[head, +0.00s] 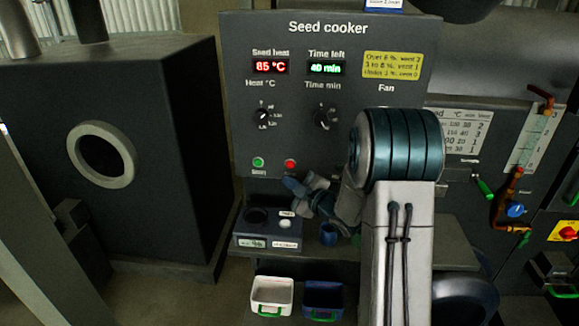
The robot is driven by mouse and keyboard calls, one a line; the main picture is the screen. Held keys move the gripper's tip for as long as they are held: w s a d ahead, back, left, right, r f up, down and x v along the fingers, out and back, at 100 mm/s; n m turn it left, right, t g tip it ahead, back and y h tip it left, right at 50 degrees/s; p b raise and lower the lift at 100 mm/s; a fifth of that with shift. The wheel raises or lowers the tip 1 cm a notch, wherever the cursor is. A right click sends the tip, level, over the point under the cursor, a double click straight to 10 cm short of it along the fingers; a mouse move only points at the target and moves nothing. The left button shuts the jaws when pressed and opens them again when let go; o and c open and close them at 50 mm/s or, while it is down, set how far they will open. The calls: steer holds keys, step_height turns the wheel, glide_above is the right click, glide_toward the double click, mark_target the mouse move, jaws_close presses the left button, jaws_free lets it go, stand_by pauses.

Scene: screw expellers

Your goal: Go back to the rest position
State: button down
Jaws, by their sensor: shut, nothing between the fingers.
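My arm rises from the bottom in front of the seed cooker panel (330,90). Its big blue-and-grey joint covers the panel's lower right. My gripper (293,187) is at the far end of the arm, just below the red button (290,163). It looks shut and holds nothing I can make out. The fingers are small and dark, and I cannot tell whether they touch the panel. The seed heat display (271,67) reads 85 °C and the time left display (327,68) reads 40 min.
A white bin (271,296) and a blue bin (323,299) sit lower. A dark cabinet (160,200) stands left.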

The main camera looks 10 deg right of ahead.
stand_by(0.3)
steer(key=s+d+r+m+g+h, duration=0.2)
steer(key=s+m+g+h, duration=0.1)
steer(key=s+m+h, duration=0.3)
steer(key=s+d+r+m+g+h, duration=0.2)
steer(key=s+r+m+h, duration=0.15)
steer(key=s, duration=0.35)
steer(key=s+a+f+m+g, duration=0.1)
steer(key=s+a+m+g, duration=0.1)
steer(key=s, duration=0.9)
steer(key=s+a+f+m+g+y, duration=0.1)
steer(key=s+m+g, duration=0.3)
steer(key=s, duration=0.6)
steer(key=shift+s+a+g, duration=0.35)
steer(key=shift+a+g, duration=0.25)
steer(key=shift+a, duration=0.3)
